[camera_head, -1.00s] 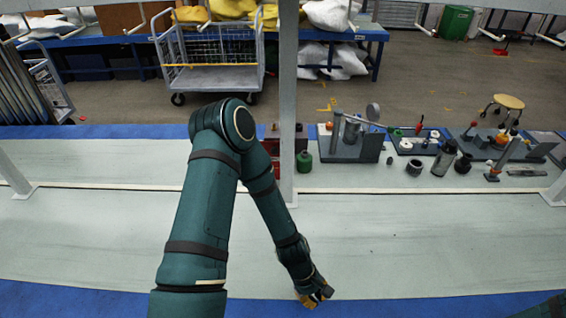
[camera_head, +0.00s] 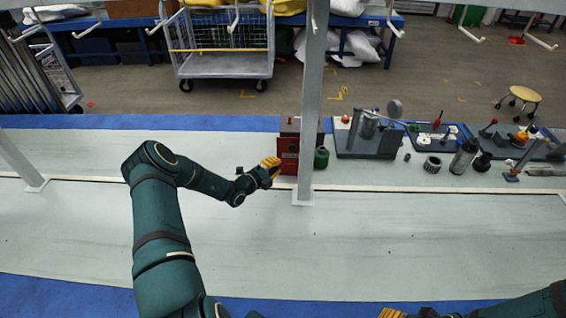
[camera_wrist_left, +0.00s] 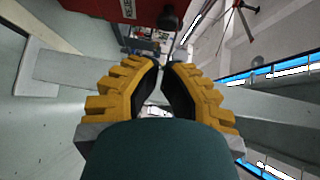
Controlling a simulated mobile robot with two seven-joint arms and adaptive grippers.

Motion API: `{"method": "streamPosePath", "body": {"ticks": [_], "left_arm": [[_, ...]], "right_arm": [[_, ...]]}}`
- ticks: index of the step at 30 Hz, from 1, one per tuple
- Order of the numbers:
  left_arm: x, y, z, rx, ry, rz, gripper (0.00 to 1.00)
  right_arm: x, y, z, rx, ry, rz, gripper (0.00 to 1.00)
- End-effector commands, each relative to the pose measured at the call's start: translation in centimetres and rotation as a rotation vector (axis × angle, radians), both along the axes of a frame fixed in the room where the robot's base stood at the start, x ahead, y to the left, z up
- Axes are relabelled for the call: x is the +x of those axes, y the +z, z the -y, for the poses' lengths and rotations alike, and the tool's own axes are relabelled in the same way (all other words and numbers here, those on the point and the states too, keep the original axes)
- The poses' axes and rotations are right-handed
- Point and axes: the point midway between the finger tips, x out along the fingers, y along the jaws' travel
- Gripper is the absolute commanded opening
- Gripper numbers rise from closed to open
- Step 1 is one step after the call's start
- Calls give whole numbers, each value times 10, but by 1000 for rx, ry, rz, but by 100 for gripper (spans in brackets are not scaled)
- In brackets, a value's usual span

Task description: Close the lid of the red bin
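The red bin (camera_head: 288,152) stands on the table at the middle, partly behind a grey post. It also shows as a red surface at the top of the left wrist view (camera_wrist_left: 100,9). I cannot make out how its lid stands. My left gripper (camera_head: 275,166) is just left of the bin's front, close to it; I cannot tell whether they touch. In the left wrist view its yellow fingers meet almost tip to tip (camera_wrist_left: 160,66), with nothing seen between them. My right gripper (camera_head: 392,313) is cut off at the bottom edge, far from the bin.
The grey post (camera_head: 309,110) rises right beside the bin. A green bottle (camera_head: 321,158) stands right of it. Several pump parts and boards, such as a grey board (camera_head: 365,143), fill the right rear of the table. The front and left of the table are clear.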

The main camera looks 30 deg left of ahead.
Motion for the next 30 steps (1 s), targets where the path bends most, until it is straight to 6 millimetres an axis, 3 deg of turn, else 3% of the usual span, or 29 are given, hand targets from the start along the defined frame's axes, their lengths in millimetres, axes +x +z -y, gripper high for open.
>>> {"method": "streamPosePath", "body": {"ticks": [9,15,30], "left_arm": [[55,-4,13,5,-7,0,0],[78,-5,17,5,-6,-2,0],[85,-5,18,4,-6,-4,0]], "right_arm": [[-3,-10,-1,2,6,-6,59],[-5,-14,-1,3,8,-10,59],[-5,-14,-1,3,10,-11,59]]}}
